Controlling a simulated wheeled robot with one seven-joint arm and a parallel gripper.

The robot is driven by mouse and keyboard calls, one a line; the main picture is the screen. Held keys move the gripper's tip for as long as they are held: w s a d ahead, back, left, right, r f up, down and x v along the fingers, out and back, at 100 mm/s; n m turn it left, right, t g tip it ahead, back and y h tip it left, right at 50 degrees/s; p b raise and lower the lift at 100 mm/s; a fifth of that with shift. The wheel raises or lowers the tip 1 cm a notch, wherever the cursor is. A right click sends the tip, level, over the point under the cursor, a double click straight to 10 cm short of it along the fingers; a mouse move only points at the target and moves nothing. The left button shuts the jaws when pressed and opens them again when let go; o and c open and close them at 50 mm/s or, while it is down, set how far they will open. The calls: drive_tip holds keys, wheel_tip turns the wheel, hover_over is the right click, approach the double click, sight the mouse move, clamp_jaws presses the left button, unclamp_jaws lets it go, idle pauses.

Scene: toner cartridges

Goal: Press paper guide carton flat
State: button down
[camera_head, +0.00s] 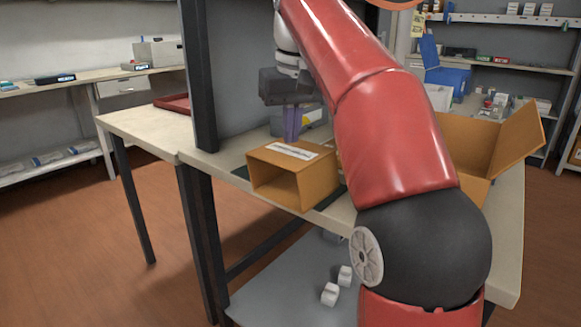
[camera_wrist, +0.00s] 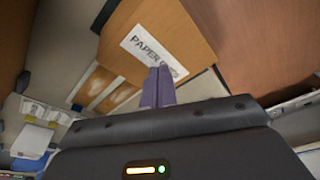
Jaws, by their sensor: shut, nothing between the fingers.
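The paper guide carton (camera_head: 281,192) is a brown, open-ended box with a white label on top. It stands unflattened at the table's front edge, and its near end is open and hollow. In the wrist view the carton (camera_wrist: 187,42) shows its label, "PAPER" followed by partly covered letters. My gripper (camera_head: 291,138) points down over the carton's back part, its purple fingers together and empty. In the wrist view the gripper's fingertips (camera_wrist: 158,72) overlap the label's edge. I cannot tell whether they touch the carton.
A larger open carton (camera_head: 462,140) with a raised flap stands on the table (camera_head: 507,235) to the right, partly behind my arm. A dark upright post (camera_head: 200,80) rises at the left. White pieces (camera_head: 330,294) lie on the lower shelf. The table's left end (camera_head: 145,128) is mostly bare.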

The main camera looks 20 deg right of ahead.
drive_tip(key=shift+f, duration=0.15)
idle(0.5)
drive_tip(key=shift+f+b, duration=0.6)
